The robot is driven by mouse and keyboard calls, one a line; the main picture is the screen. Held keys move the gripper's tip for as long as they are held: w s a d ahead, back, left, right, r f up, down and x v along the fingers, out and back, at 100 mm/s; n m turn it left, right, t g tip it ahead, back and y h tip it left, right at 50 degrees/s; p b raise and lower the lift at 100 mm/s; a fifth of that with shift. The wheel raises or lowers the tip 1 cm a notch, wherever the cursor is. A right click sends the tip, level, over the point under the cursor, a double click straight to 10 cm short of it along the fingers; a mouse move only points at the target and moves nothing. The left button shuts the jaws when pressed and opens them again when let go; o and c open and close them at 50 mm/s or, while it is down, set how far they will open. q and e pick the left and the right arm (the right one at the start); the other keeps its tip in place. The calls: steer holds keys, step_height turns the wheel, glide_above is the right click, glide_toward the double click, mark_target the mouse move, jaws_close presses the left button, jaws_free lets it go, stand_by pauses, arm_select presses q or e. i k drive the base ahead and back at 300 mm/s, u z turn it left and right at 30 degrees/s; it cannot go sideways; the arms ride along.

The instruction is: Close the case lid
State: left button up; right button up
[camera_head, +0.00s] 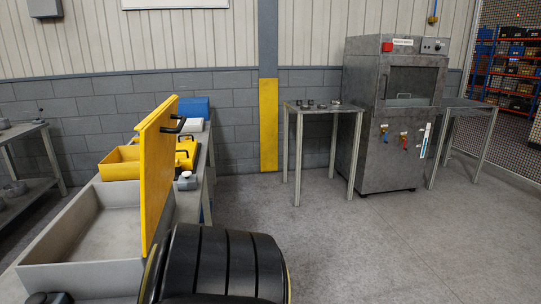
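The case (75,278) is a grey open box at the lower left, on a table or bench. Its inside looks empty. The yellow lid (157,170) stands nearly upright along the right side of the case, so the case is open. A black handle (173,124) sticks out from the upper right of the lid. The lid hides part of the bench behind it. A large black ribbed part, which looks like mine, covers the bottom middle and the lid's lower corner. I cannot make out either gripper's fingers.
Behind the case are a yellow bin (119,165), a blue box (194,107) and a small bottle (187,181). A small table (325,108) with small parts stands beside a grey machine cabinet (390,140). A shelf (17,178) is at far left. The floor at right is clear.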

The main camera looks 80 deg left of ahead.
mark_target(158, 131)
steer(key=i, duration=0.15)
steer(key=u, duration=3.15)
steer(key=i, duration=0.65)
steer(key=u, duration=0.35)
steer(key=k, duration=0.45)
steer(key=z, duration=0.4)
steer(key=i, duration=0.75)
steer(key=u, duration=0.25)
